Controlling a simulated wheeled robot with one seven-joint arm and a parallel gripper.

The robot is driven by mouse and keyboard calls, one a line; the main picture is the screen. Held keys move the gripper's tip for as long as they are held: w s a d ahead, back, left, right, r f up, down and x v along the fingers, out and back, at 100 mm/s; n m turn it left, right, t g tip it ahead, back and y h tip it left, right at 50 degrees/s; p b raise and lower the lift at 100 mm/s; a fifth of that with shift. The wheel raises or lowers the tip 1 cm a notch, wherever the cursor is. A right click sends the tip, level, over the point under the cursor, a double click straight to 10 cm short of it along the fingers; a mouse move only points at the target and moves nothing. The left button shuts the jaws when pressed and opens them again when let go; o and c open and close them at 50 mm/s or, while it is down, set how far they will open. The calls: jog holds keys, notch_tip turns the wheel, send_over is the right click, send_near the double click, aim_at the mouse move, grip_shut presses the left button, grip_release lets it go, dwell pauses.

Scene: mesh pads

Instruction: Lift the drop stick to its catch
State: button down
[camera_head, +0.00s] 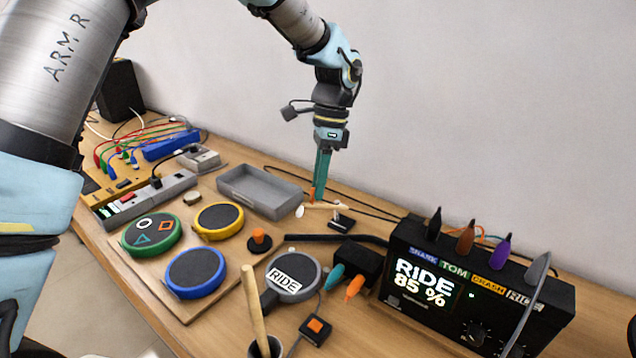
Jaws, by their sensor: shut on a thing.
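My gripper (313,198) points straight down behind the pads, with teal fingers and orange tips. It is shut on a short pale wooden stick (334,207) with a white tip (299,212), apparently the drop stick. The stick lies nearly level, low over the table, its white tip to the left of the fingers. A small black block (341,222) is just below and right of the stick; I cannot tell whether they touch. I cannot make out the catch for certain. The fingertips hide part of the stick.
A grey tray (226,183) is left of my gripper. A black drum module (395,300) with cables stands at right. Round pads, such as the blue one (170,287), and a cup (252,349) holding an upright stick (252,300) are in front. Cables run behind the stick.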

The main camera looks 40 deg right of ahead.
jog(key=shift+w+d+f, duration=0.15)
jog(key=shift+w+d, duration=0.1)
jog(key=c, duration=0.9)
grip_release()
jog(key=shift+w+d+f, duration=0.1)
jog(key=shift+o, duration=1.3)
jog(key=b+v, duration=0.2)
jog(key=v, duration=0.9)
jog(key=shift+b, duration=0.3)
